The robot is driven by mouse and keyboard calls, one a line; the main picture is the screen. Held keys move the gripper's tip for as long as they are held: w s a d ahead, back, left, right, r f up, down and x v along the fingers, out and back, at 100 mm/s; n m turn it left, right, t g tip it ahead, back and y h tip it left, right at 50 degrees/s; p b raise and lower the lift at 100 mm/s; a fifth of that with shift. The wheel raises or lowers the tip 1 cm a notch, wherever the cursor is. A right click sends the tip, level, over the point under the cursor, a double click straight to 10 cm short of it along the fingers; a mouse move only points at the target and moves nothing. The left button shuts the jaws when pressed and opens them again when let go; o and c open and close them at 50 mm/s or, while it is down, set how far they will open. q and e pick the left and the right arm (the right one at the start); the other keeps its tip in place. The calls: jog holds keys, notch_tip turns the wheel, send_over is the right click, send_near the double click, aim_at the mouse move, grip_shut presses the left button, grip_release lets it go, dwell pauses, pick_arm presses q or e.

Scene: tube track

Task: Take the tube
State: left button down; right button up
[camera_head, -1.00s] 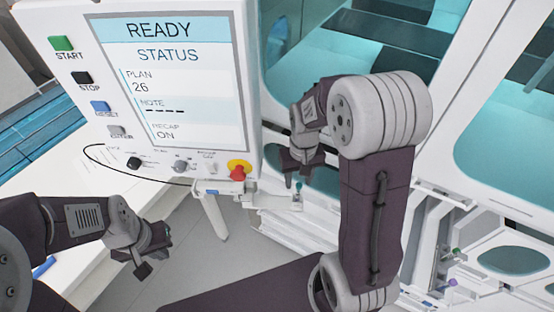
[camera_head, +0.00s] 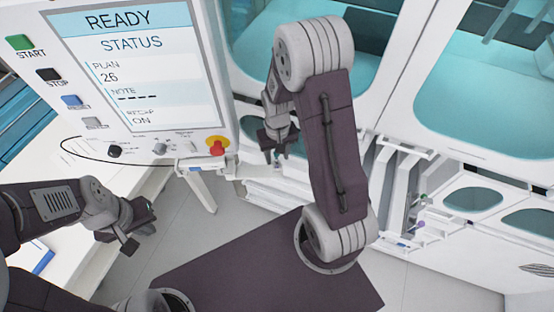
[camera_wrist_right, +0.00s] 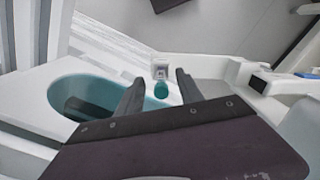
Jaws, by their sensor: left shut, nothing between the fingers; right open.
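A tube with a teal cap (camera_wrist_right: 161,90) shows in the right wrist view, at a small white holder (camera_wrist_right: 160,70). Most of its body is hidden. In the head view a small teal cap (camera_head: 280,160) shows at my right gripper's fingers. In the wrist view the cap lies between the fingers of my right gripper (camera_wrist_right: 156,79), with gaps on both sides; I see no contact. My left gripper (camera_head: 140,232) is shut and empty at the lower left, away from the tube.
The status panel (camera_head: 135,75), reading READY, has a red stop knob (camera_head: 217,145) close to the right gripper. Glazed white cabinets (camera_head: 470,75) stand behind. A white rack (camera_head: 412,235) at right holds a green-capped and a purple-capped item. A white table (camera_head: 65,225) stands at left.

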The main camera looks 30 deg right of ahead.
aim_at(277, 161)
notch_tip(277, 161, down, 2)
jog(key=shift+w+f, duration=0.3)
jog(key=shift+w, duration=0.05)
jog(key=shift+s, duration=0.25)
grip_shut()
pick_arm(q)
jog(key=shift+w+r, duration=0.1)
jog(key=shift+w, duration=0.1)
pick_arm(e)
jog(key=shift+w, duration=0.1)
